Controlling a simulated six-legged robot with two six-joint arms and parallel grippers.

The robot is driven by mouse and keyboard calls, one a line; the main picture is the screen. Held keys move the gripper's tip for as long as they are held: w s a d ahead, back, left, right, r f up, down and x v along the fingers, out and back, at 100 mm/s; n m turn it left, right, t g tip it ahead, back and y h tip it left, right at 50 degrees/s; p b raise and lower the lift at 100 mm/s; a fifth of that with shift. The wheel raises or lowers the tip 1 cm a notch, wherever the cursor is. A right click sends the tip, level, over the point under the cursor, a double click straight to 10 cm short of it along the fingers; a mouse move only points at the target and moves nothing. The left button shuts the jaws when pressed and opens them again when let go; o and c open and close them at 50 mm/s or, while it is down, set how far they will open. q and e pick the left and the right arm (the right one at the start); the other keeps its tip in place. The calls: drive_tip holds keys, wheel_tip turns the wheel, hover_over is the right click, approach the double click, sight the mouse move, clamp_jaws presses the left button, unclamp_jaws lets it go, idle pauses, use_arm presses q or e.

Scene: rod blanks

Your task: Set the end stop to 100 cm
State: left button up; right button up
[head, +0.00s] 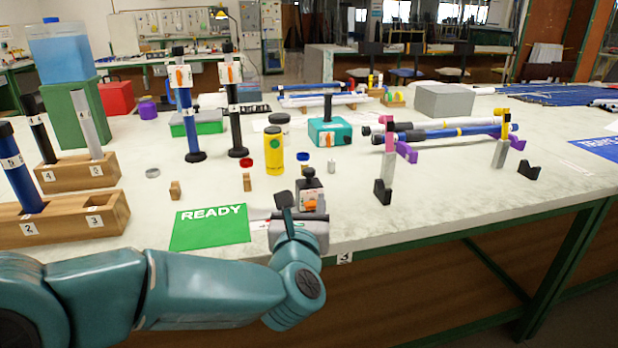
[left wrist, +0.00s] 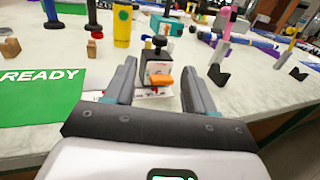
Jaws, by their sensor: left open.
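The end stop (head: 310,193) is a small dark and white block with an orange lever and a black knob on top. It sits near the front edge of the table, right of the green READY mat. In the left wrist view the end stop (left wrist: 158,70) stands between my spread fingers, upright. My left gripper (head: 297,214) is open and low at the table edge, on the near side of the stop. In the left wrist view the left gripper (left wrist: 160,82) shows a gap on each side of the stop. A white and red strip shows under the stop; its markings are too small to read. My right gripper is not in view.
The green READY mat (head: 210,228) lies left of the stop. A yellow bottle (head: 274,151) and two upright rods stand behind. Wooden blocks (head: 62,220) hold rods at the left. A stand (head: 500,152) carries rods at the right, with black V-shaped holders (head: 382,191) in front.

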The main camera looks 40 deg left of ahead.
sight(308, 174)
use_arm(q)
drive_tip(key=x, duration=1.3)
drive_tip(key=shift+w+a+f+p, duration=0.1)
drive_tip(key=shift+w+a+p, duration=0.05)
drive_tip(key=shift+w+p, duration=0.25)
